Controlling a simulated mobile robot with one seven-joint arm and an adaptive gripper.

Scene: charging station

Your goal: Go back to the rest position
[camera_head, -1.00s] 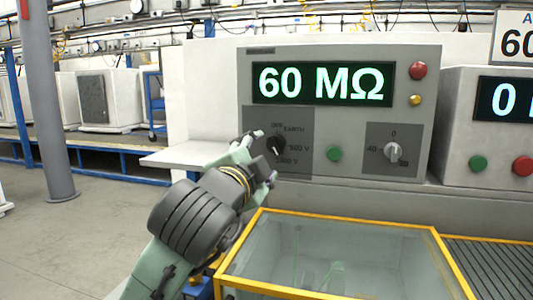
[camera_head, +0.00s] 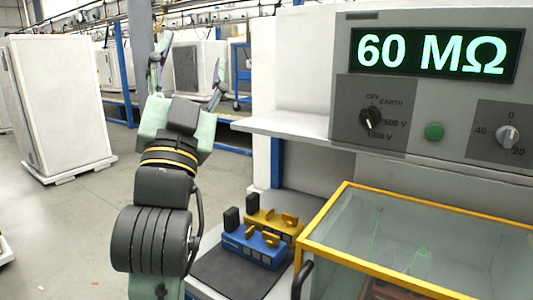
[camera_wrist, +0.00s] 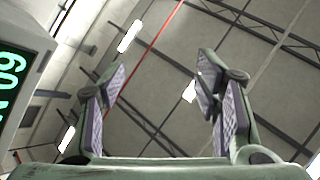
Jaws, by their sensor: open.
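My gripper (camera_head: 188,72) is open and empty, pointing up at the left of the head view, well apart from the test panel. In the wrist view its two fingers (camera_wrist: 165,90) are spread wide with only the ceiling behind them. My arm stands upright below it. The grey test panel (camera_head: 350,135) shows "60 MΩ" on its display (camera_head: 437,52). Its black rotary knob (camera_head: 371,117) is clear of my gripper. Part of the display also shows at the left edge of the wrist view (camera_wrist: 12,85).
A yellow-framed glass box (camera_head: 390,240) is at the lower right. A blue device (camera_head: 254,246) and a yellow device (camera_head: 270,222) sit on a dark mat beside it. A white shelf (camera_head: 285,124) juts out behind. A tall white cabinet (camera_head: 65,105) stands at left on open floor.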

